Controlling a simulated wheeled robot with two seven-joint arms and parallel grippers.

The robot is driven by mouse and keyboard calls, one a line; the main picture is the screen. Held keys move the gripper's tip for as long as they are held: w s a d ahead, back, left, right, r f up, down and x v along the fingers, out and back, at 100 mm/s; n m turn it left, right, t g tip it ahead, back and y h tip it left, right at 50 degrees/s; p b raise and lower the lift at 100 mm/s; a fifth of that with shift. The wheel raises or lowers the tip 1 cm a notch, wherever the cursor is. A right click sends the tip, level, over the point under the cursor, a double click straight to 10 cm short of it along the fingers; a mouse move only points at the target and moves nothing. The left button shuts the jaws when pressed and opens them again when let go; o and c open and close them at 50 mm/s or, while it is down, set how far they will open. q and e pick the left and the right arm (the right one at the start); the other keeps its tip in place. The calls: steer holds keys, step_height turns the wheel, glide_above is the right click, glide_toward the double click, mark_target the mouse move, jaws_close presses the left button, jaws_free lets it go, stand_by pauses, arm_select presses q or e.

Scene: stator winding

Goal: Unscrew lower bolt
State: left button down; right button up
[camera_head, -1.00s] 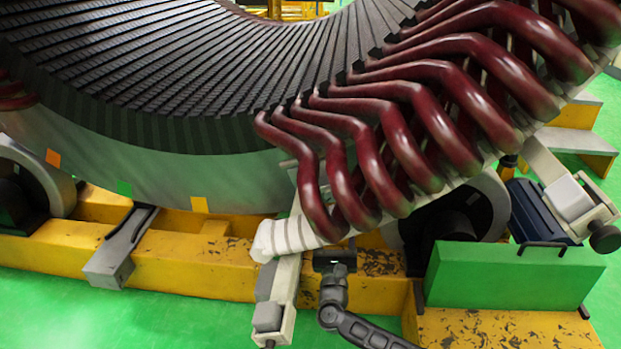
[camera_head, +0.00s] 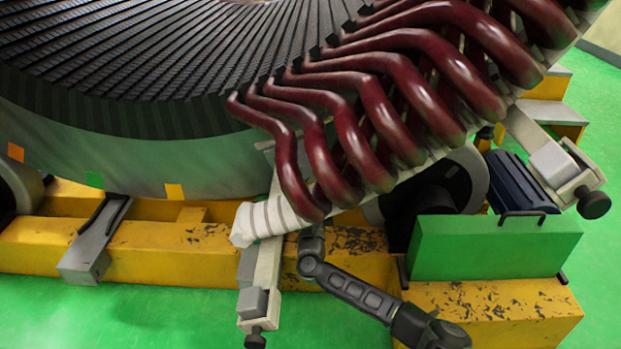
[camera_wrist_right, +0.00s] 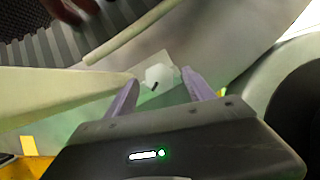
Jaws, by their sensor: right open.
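A pale, roughly six-sided bolt head (camera_wrist_right: 159,76) with a small dark mark shows in the right wrist view, on a light plate. My right gripper (camera_wrist_right: 160,84) is open, its two purple fingers on either side of the bolt head; I cannot tell whether they touch it. In the head view my right arm comes in from the lower right, and its wrist (camera_head: 311,243) ends under the red coils (camera_head: 345,140). Its fingers and the bolt are hidden there. My left gripper is not in view.
A pale bracket (camera_head: 262,275) with a black knob (camera_head: 255,341) hangs just left of my right wrist. White wrapping (camera_head: 265,221) lies above it. A green box (camera_head: 490,247) stands at right on the yellow base (camera_head: 150,249). Green floor is clear at lower left.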

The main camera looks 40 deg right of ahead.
steer(key=shift+x, duration=1.15)
jaws_close()
